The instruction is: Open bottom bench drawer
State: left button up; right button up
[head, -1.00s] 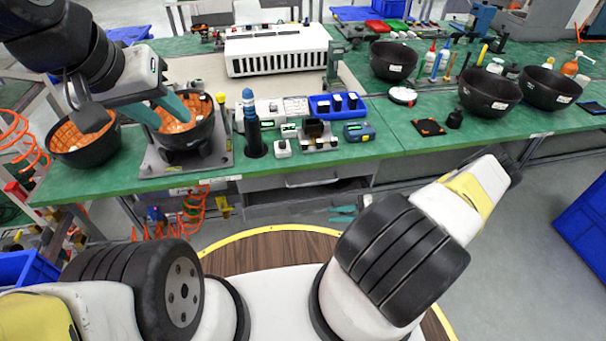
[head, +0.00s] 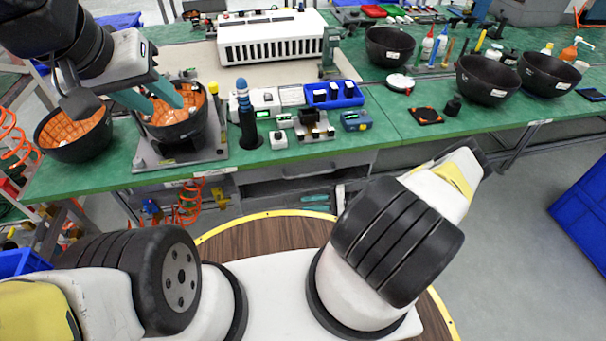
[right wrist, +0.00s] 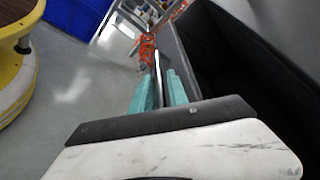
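The bench's bottom drawer (head: 262,206) is a grey front low under the green bench, below an upper drawer with a bar handle (head: 306,169). A dark gap shows between them; I cannot tell how far the bottom drawer stands out. My right gripper (head: 316,200) is at the bottom drawer's front, its teal fingers apart. In the right wrist view, the right gripper's fingers (right wrist: 160,88) lie on either side of a thin metal bar (right wrist: 158,68), beside a grey panel edge. My left gripper (head: 162,104) is open at a black bowl with an orange inside (head: 170,128).
The green bench top (head: 385,150) holds a tall blue-topped tool (head: 246,115), a blue tray (head: 334,96) and several black bowls. An orange coiled hose (head: 190,200) hangs below the bench. A blue bin (head: 575,220) stands right. Grey floor (head: 500,270) is free.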

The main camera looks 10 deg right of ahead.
grip_shut()
dwell(1.4)
